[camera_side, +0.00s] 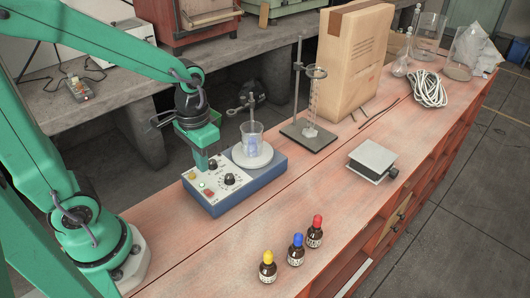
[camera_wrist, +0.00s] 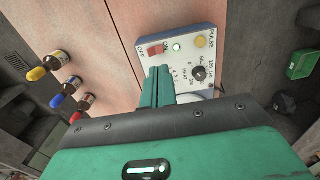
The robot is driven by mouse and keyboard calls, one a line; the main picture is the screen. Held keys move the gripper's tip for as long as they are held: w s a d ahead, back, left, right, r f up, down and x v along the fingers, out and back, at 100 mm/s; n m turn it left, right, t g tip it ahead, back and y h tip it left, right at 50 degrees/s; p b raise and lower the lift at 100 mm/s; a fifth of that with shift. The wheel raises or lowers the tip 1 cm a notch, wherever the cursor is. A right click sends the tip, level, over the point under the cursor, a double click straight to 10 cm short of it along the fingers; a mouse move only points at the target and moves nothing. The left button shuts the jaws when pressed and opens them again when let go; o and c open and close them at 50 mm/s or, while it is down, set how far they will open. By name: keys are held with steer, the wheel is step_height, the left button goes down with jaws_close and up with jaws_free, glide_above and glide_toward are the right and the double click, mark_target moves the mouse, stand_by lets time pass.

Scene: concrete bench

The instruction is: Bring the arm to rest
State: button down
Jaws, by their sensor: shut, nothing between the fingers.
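My green arm reaches in from the left of the side view. My gripper (camera_side: 204,168) points down at the control panel of the blue and white hotplate stirrer (camera_side: 237,185), its fingers shut and empty. In the wrist view my gripper (camera_wrist: 160,72) shows its closed fingertips by the red rocker switch (camera_wrist: 157,50); I cannot tell whether they touch the panel. A green light (camera_wrist: 177,47) is lit, beside a yellow button (camera_wrist: 201,42) and a black knob (camera_wrist: 199,73). A beaker (camera_side: 252,142) with bluish contents stands on the round plate.
Three dropper bottles (camera_side: 296,249) with yellow, blue and red caps stand near the front. A stand with a glass cylinder (camera_side: 314,95), a small lab jack (camera_side: 373,158), a cardboard box (camera_side: 352,60) and coiled cable (camera_side: 429,88) lie to the right.

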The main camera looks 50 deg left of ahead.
steer(key=s+r+t, duration=0.2)
steer(key=r, duration=0.3)
steer(key=s+a+r+t, duration=0.1)
steer(key=s+r+t, duration=0.1)
steer(key=r, duration=0.4)
steer(key=shift+r+t, duration=0.15)
steer(key=shift+t, duration=0.65)
steer(key=c, duration=2.1)
jaws_free()
